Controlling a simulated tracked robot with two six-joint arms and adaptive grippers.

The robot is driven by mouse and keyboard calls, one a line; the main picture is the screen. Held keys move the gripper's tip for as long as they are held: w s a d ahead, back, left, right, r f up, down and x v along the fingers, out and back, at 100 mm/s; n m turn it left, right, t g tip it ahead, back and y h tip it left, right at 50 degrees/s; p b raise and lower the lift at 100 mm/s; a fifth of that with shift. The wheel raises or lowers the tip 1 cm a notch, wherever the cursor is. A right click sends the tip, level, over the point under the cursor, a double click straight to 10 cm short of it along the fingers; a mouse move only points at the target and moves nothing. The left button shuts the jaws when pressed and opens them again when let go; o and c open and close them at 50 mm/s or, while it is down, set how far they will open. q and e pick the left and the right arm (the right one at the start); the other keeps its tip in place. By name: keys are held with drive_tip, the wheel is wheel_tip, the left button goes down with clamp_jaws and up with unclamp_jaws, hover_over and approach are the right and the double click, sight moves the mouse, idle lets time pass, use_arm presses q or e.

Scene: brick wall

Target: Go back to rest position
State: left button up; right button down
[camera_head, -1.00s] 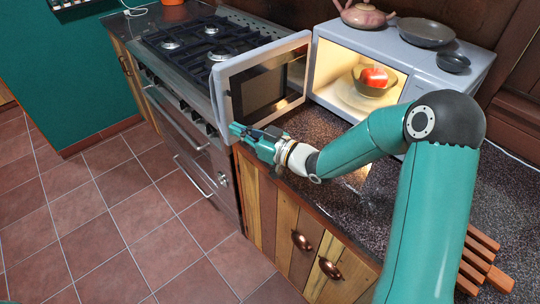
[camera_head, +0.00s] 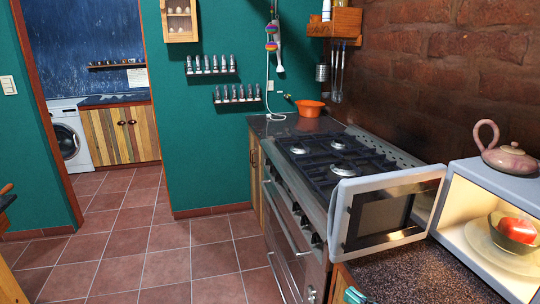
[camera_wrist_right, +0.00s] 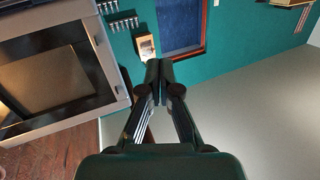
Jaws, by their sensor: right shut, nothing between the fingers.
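My right gripper (camera_wrist_right: 159,78) is shut and empty, its two dark fingers together in the wrist view. The door also shows at the left of the wrist view (camera_wrist_right: 98,52), apart from the fingers. Inside the lit microwave a glass bowl (camera_head: 496,231) holds a red, round food item (camera_head: 517,230). My left gripper is not in view.
The gas stove (camera_head: 315,165) stands left of the open door. An orange pot (camera_head: 310,108) is on the far counter, and a pink teapot (camera_head: 510,158) sits on the microwave. The tiled floor (camera_head: 150,240) at the left is clear.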

drive_tip(key=s+a+f+m+g+h, duration=0.1)
drive_tip(key=a+f+m+g, duration=0.15)
drive_tip(key=f, duration=0.55)
drive_tip(key=s+a+f+m+g+h, duration=0.1)
drive_tip(key=a+f+g, duration=0.15)
drive_tip(key=f, duration=0.45)
drive_tip(key=s+a+f+m+g+h, duration=0.15)
drive_tip(key=a+f, duration=0.25)
drive_tip(key=f, duration=0.4)
drive_tip(key=s+d+f+m+g+h, duration=0.1)
drive_tip(key=s+f+m+g+h, duration=0.1)
drive_tip(key=s+f+g, duration=0.5)
drive_tip(key=s+f, duration=0.4)
drive_tip(key=s, duration=0.4)
drive_tip(key=shift+d+f+m, duration=0.25)
drive_tip(key=shift+m, duration=0.15)
drive_tip(key=shift+s+g, duration=0.1)
drive_tip(key=shift+g, duration=0.15)
